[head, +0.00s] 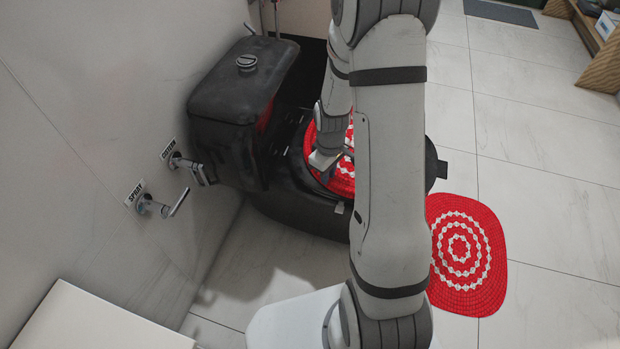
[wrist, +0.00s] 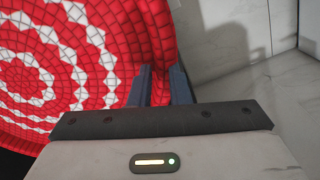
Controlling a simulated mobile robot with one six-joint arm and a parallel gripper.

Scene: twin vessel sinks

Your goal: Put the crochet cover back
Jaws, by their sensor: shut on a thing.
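A red crochet cover with white rings (head: 343,178) is at the black toilet's (head: 285,205) seat area, partly hidden behind my arm. In the wrist view the cover (wrist: 95,60) fills the left side. My gripper (wrist: 163,82) has its two dark fingers on either side of the cover's red edge and is shut on it. In the head view my gripper (head: 326,170) is low over the toilet at the cover's near left part. Whether the cover lies flat on the lid or is raised, I cannot tell.
The black cistern (head: 235,95) with a round button stands against the wall at left. Labelled spray (head: 155,205) and cistern (head: 182,162) valves stick out from the wall. A similar red and white mat (head: 466,255) lies on the tiled floor.

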